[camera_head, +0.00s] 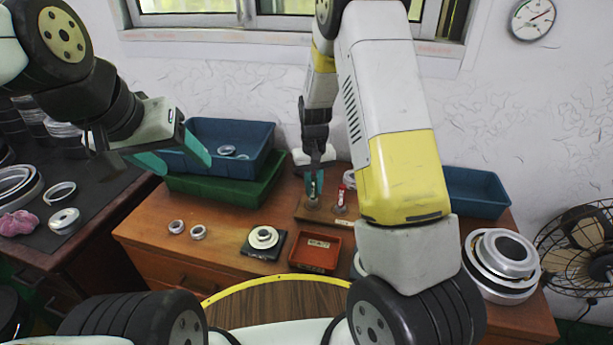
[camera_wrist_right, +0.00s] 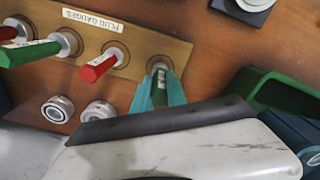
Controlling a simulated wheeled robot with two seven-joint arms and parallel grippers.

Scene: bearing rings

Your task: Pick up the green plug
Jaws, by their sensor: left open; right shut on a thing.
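A green plug (camera_wrist_right: 159,88) stands at one end of the wooden plug gauge board (camera_wrist_right: 125,26). My right gripper (camera_wrist_right: 160,92) is shut on it, with teal fingers on both sides. Its lower end is at a round metal seat in the board; I cannot tell whether it has left the seat. In the head view my right gripper (camera_head: 314,186) points down at the board, and its fingers mostly hide the plug. A second green plug (camera_wrist_right: 30,52) is further along the board. My left gripper (camera_head: 175,158) is open and empty, near the blue bin.
A red plug (camera_wrist_right: 98,68) stands close beside the held one; another red plug (camera_wrist_right: 8,32) is at the far end. Two bearing rings (camera_wrist_right: 57,109) lie beside the board. A green bin (camera_head: 232,191), blue bin (camera_head: 262,150) and red tray (camera_head: 315,253) are nearby.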

